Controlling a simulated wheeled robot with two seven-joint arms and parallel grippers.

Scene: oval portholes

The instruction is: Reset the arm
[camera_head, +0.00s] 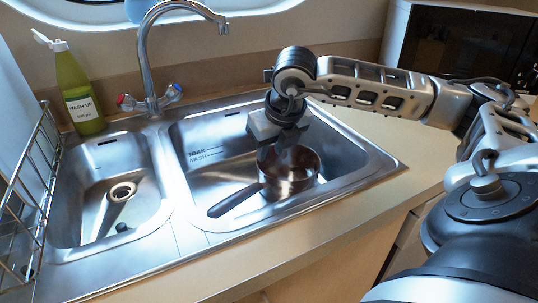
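My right arm reaches in from the right. My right gripper (290,152) points down over the right basin, and its fingers are at or just above the mouth of a dark brown saucepan (288,181). I cannot tell whether the fingers touch the pan or how far apart they are. The saucepan sits upright in the right basin of the steel sink (185,239), and its dark handle points to the lower left. My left gripper is not in view.
A chrome tap (143,52) arches behind the sink. A green wash-up bottle (76,92) stands at the back left. A wire rack (33,175) is at the left edge. The left basin holds a small dark item near its drain. The front counter (290,243) is clear.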

